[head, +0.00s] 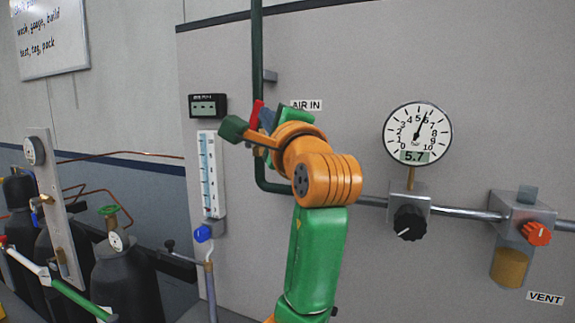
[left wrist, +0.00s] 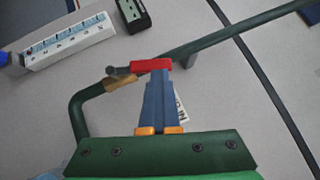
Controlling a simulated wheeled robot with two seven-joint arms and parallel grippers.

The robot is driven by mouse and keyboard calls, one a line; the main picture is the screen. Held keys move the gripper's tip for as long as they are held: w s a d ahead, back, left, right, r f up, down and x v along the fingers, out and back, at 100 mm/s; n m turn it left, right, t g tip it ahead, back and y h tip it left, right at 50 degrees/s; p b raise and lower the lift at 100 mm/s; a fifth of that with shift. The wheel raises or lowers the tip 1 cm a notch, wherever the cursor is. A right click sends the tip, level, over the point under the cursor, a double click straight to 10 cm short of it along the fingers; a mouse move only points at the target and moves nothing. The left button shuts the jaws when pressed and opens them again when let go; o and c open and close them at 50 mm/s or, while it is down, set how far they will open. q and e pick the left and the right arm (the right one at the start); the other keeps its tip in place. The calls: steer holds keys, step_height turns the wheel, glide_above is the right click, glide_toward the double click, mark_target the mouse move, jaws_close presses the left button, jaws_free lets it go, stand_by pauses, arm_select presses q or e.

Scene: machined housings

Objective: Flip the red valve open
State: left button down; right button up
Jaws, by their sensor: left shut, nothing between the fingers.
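The red valve handle (head: 256,114) is on the dark green air pipe (head: 257,60), left of the AIR IN label. In the left wrist view the red handle (left wrist: 151,66) reaches from a grey pivot by the brass valve body (left wrist: 119,83) and lies nearly along the pipe, at a slight angle. My left gripper (head: 264,116) is at the handle and hides the valve body in the head view. Its blue-grey fingers (left wrist: 157,76) are shut with nothing between them. The fingertips meet the handle's edge in the wrist view; I cannot tell whether they touch. My right gripper is not in view.
A pressure gauge (head: 417,134) reads 5.7, above a black knob (head: 409,223). An orange vent knob (head: 537,234) is at the right. A flow tube (head: 211,175) and a small display (head: 207,106) are left of the pipe. Dark cylinders (head: 127,280) stand at lower left.

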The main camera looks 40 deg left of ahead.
arm_select(q)
steer(key=shift+s+a+r, duration=0.2)
steer(key=shift+a+r, duration=0.45)
steer(key=shift+a, duration=0.3)
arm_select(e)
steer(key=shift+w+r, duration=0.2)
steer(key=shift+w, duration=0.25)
arm_select(q)
steer(key=shift+w, duration=0.1)
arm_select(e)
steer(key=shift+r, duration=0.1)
